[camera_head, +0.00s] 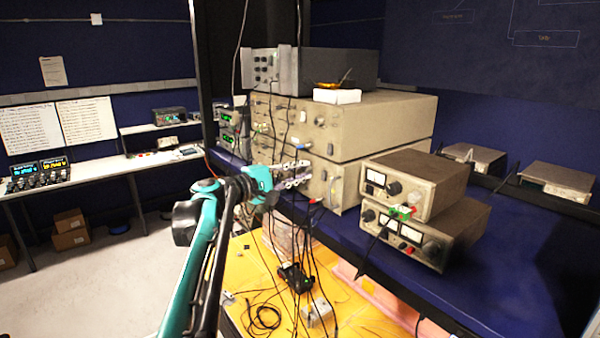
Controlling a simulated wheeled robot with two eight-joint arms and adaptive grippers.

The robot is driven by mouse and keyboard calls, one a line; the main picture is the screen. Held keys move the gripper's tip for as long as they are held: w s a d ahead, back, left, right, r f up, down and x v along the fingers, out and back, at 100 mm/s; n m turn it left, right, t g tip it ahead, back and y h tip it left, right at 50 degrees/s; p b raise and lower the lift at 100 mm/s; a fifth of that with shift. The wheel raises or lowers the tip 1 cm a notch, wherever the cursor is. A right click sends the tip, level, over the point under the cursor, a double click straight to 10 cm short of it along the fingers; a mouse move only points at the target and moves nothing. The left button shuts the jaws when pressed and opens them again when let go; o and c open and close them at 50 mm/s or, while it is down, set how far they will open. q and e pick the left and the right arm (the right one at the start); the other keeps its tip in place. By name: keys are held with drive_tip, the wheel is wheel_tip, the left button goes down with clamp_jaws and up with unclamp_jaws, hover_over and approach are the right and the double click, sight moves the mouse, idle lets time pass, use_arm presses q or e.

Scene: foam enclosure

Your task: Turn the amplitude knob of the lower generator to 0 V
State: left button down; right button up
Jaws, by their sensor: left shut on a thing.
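The lower generator (345,187) is a beige box at the bottom of a stack on the blue bench. The upper generator (380,122) is a similar beige box right on top of it. My left gripper (300,176) is at the front panel of the lower generator, with its grey fingers reaching to the right across the panel. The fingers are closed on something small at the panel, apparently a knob. The amplitude knob itself and its marking cannot be made out behind the fingers. My right gripper is out of view.
A dark grey instrument (315,72) tops the stack. Several cables hang in front of the panels, close to my gripper. Two small metered supplies (415,183) stand stacked at the right. A yellow shelf (262,285) with loose cables lies below.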

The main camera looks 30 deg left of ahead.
use_arm(q)
drive_tip(key=c, duration=1.4)
unclamp_jaws()
drive_tip(key=shift+a, duration=0.1)
drive_tip(key=shift+c, duration=0.2)
drive_tip(key=v, duration=1.2)
drive_tip(key=shift+f, duration=0.1)
drive_tip(key=s+d+f+m+g+b, duration=0.15)
drive_tip(key=d+f+b, duration=0.25)
drive_tip(key=d+f, duration=0.45)
drive_tip(key=s+d+f+m+g+b, duration=0.1)
drive_tip(key=d+f+m+g+b, duration=0.3)
drive_tip(key=f, duration=0.7)
drive_tip(key=s+d+f+g+b, duration=0.1)
drive_tip(key=d+f+b, duration=0.5)
drive_tip(key=f, duration=0.4)
drive_tip(key=s+d+f+m+g+y+b, duration=0.1)
drive_tip(key=s+d+f+m+y+b, duration=0.1)
drive_tip(key=f, duration=0.9)
drive_tip(key=s+d+f+m+g+y+b, duration=0.1)
drive_tip(key=s+d+f+m+y+b, duration=0.1)
drive_tip(key=s+f+b, duration=0.5)
drive_tip(key=s+d+f+m+g+y+b, duration=0.1)
drive_tip(key=s+f+m+b, duration=0.4)
drive_tip(key=f, duration=1.1)
drive_tip(key=shift+d+m+y+b, duration=0.6)
drive_tip(key=shift+d+y, duration=0.3)
drive_tip(key=shift+d, duration=0.3)
